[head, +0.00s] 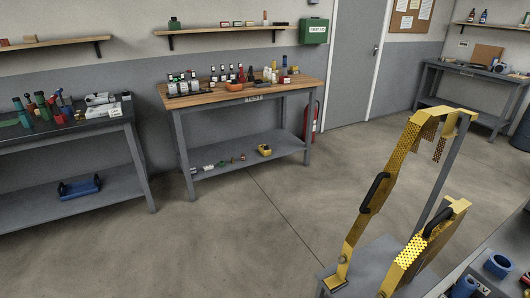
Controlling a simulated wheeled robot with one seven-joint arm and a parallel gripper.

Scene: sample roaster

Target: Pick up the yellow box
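A small yellow item (264,150) with a dark patch rests on the grey lower shelf (215,179) of the middle workbench, right of the shelf's centre. It is the only small, box-like yellow thing I can make out, but it is too small to tell whether it is a box. Several other small items lie to its left on the same shelf. My gripper is not in view.
Yellow perforated guards (408,262) with black handles stand on a grey frame at the right front. The wooden bench top (240,96) holds many bottles. A left bench (20,147) carries tools. Open concrete floor (245,225) lies before the benches.

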